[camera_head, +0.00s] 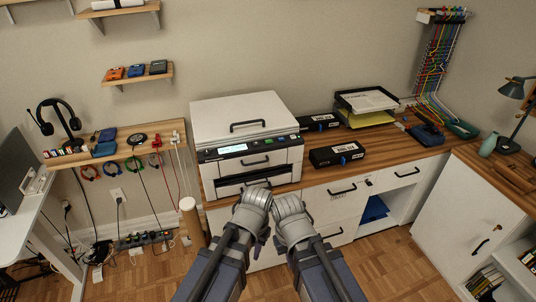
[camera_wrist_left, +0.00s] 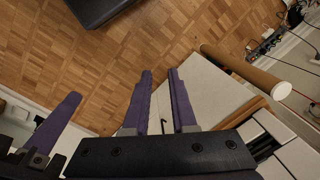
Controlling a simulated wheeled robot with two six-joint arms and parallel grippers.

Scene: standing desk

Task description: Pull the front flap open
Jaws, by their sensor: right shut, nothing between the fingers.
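A white printer (camera_head: 245,140) stands on the wooden counter. Its front flap (camera_head: 272,159) is an upright panel with a black handle, below the lit screen. It looks closed. A second dark handle shows lower on the printer front, just above my wrists. My left gripper (camera_wrist_left: 160,72) points down toward the floor, its two purple fingers apart with nothing held. Part of my right gripper (camera_wrist_left: 72,98) shows at the left of the left wrist view, shut and empty. In the head view both wrists are below and in front of the printer, and the fingers are mostly hidden.
Black boxes (camera_head: 337,154) and a paper tray (camera_head: 366,100) stand right of the printer. White drawers with handles are under the wooden counter (camera_head: 385,157). A brown tube (camera_head: 190,218) stands at the cabinet's left. The parquet floor (camera_wrist_left: 200,30) is open below.

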